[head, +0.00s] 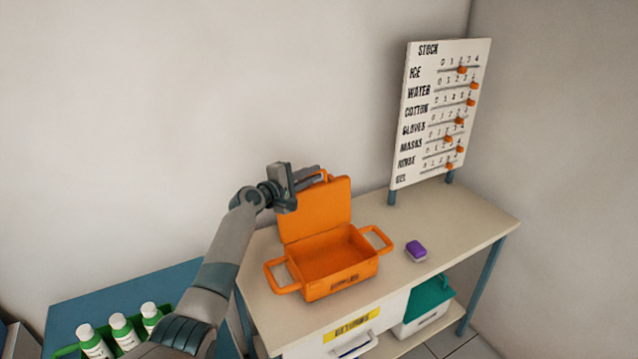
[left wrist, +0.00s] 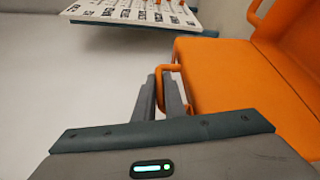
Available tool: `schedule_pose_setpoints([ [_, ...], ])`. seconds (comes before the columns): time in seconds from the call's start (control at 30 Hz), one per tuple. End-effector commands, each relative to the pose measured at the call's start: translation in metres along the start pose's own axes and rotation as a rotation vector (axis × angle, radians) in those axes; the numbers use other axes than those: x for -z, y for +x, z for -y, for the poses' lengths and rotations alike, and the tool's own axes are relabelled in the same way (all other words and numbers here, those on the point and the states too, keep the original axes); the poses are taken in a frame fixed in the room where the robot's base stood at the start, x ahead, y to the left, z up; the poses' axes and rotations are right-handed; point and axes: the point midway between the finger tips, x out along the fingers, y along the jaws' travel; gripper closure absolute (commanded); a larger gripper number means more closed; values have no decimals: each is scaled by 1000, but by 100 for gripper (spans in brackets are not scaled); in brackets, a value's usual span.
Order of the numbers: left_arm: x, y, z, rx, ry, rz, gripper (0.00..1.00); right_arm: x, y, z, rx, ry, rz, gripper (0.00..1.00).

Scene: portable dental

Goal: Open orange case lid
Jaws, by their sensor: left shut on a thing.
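The orange case (head: 338,283) stands on the table with its lid (head: 316,211) raised, close to upright, and its inside showing empty. In the head view my left gripper (head: 312,177) is at the top edge of the lid, by the lid's handle. In the left wrist view the left gripper (left wrist: 170,88) has its fingers closed around the orange lid handle (left wrist: 166,72), with the lid (left wrist: 220,80) to the right. The finger tips are partly hidden in the head view. My right gripper is not in view.
A stock board (head: 440,112) stands at the back right. Several white-capped green bottles (head: 120,330) stand at the lower left. A teal and white container (head: 425,305) is on the lower shelf.

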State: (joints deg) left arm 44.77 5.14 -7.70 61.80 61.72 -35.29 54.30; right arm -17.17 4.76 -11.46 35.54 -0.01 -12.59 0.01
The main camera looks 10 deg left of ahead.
Motion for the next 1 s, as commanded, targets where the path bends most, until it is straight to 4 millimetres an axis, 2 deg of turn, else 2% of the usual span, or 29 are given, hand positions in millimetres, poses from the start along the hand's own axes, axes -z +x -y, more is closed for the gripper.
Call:
schedule_pose_setpoints([
  [0.3, 17, 8, 3, 41, -91, 1, 100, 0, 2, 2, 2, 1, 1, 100],
  [0.7, 18, 8, 5, 47, -97, 2, 100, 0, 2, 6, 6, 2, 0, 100],
  [0.73, 18, 8, 6, 47, -97, 2, 83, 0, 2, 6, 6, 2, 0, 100],
  [0.8, 18, 8, 5, 47, -96, 2, 71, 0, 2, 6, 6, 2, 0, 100],
  [1.0, 18, 8, 4, 45, -94, 2, 71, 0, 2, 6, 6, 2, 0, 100],
])
